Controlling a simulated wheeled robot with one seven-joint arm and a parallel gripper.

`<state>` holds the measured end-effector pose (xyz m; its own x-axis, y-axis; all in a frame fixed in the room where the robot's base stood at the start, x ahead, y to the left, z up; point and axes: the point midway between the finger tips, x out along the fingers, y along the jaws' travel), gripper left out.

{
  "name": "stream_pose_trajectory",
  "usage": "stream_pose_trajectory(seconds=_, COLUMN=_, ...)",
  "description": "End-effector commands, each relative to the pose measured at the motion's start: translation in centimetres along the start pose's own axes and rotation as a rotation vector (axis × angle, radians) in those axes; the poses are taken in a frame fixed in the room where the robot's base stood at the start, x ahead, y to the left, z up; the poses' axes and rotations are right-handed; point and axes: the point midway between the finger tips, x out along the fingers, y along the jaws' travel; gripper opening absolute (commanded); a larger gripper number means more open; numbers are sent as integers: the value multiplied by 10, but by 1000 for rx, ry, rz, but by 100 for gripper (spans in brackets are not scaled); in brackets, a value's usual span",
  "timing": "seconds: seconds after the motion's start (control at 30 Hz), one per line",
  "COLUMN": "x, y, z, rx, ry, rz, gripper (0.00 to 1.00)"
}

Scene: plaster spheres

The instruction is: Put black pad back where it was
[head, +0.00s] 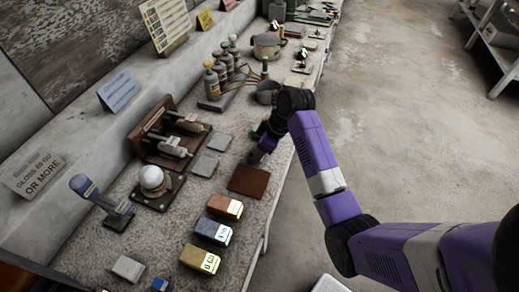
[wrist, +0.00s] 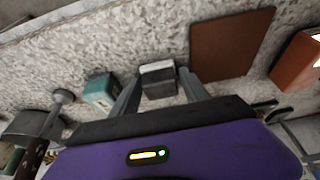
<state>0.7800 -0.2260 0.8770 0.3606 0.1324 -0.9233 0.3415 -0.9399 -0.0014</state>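The black pad (wrist: 158,82) is a small dark block with a paler grey face, between my two fingertips in the wrist view. My gripper (wrist: 160,76) appears shut on it, with a finger along each side. In the head view my gripper (head: 257,152) is low over the right edge of the worktable, just behind a flat brown pad (head: 248,181). The dark block there is hard to tell from my dark fingers. The brown pad lies to the right of the held block in the wrist view (wrist: 230,45). Whether the block touches the table cannot be told.
A teal block (wrist: 101,91) is left of my fingers. Orange (head: 225,206), blue (head: 214,231) and yellow (head: 200,259) blocks line the near table. Two grey squares (head: 204,165) (head: 219,141) lie left of my gripper. A white sphere (head: 151,177) stands on a dark base.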

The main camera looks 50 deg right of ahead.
Motion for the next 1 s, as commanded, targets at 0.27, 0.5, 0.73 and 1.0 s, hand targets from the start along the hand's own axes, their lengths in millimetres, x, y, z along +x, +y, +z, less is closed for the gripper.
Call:
stream_pose_trajectory(seconds=0.27, x=0, y=0, z=0, rx=0, ry=0, rz=0, gripper=66)
stream_pose_trajectory(seconds=0.5, x=-11, y=1, z=-2, rx=0, ry=2, rz=2, gripper=66)
stream_pose_trajectory(seconds=0.73, x=-55, y=1, z=-2, rx=-1, ry=3, rz=6, gripper=66)
stream_pose_trajectory(seconds=1.0, x=-111, y=1, z=-3, rx=2, ry=0, rz=0, gripper=66)
